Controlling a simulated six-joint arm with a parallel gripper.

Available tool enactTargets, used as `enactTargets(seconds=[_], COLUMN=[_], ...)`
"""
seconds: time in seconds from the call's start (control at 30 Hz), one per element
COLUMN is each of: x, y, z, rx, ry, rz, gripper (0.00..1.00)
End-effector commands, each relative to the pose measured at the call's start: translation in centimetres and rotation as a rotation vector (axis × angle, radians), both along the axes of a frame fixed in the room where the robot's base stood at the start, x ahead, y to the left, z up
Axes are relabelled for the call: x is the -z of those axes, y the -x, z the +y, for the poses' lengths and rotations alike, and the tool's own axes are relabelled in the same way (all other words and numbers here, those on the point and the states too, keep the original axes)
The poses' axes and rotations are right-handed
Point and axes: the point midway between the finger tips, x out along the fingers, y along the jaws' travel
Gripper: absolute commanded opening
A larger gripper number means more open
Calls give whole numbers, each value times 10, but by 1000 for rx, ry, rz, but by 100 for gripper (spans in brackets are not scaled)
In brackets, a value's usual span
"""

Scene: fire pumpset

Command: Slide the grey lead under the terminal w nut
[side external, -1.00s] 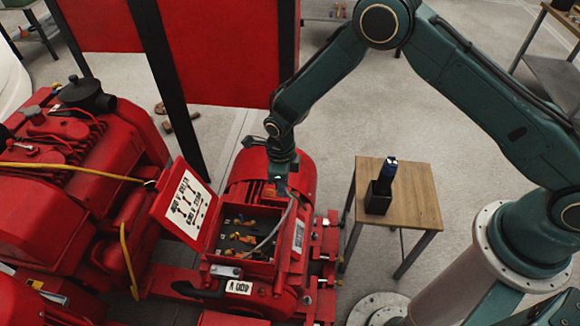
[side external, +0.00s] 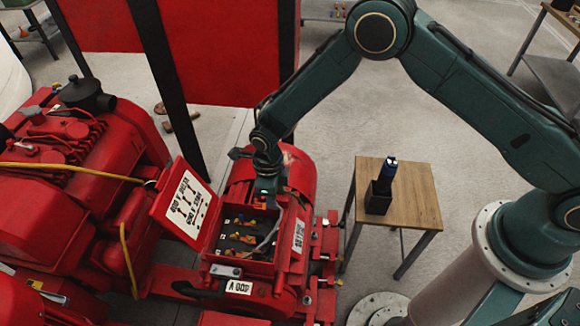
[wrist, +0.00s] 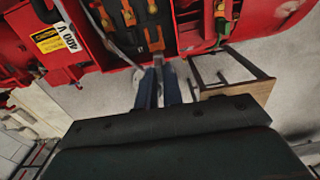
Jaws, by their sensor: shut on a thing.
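The red terminal box (side external: 222,268) stands open on the motor, with dark insides and several orange-tipped terminals (side external: 238,221). I cannot tell which nut belongs to terminal w. My gripper (side external: 268,203) is over the box's back right edge, shut on the grey lead. The grey lead (side external: 271,238) curves from the gripper down into the box. In the wrist view the grey lead (wrist: 112,45) runs beside the orange terminals (wrist: 153,36) towards the blue-grey fingertips (wrist: 159,72). The lead's end is too small to make out, and I see no contact with a nut.
The box's lid (side external: 187,205) stands open on the left, with a diagram on it. A small wooden table (side external: 410,200) on the right carries a dark holder (side external: 378,200) with a tool. Red pump machinery (side external: 70,215) fills the left. Open floor lies beyond the table.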

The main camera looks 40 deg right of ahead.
Motion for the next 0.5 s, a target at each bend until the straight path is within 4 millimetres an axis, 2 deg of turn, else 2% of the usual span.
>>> enactTargets(seconds=[0.5], x=[27], y=[0], z=[0], rx=[0], ry=[1], rz=[1], gripper=[0])
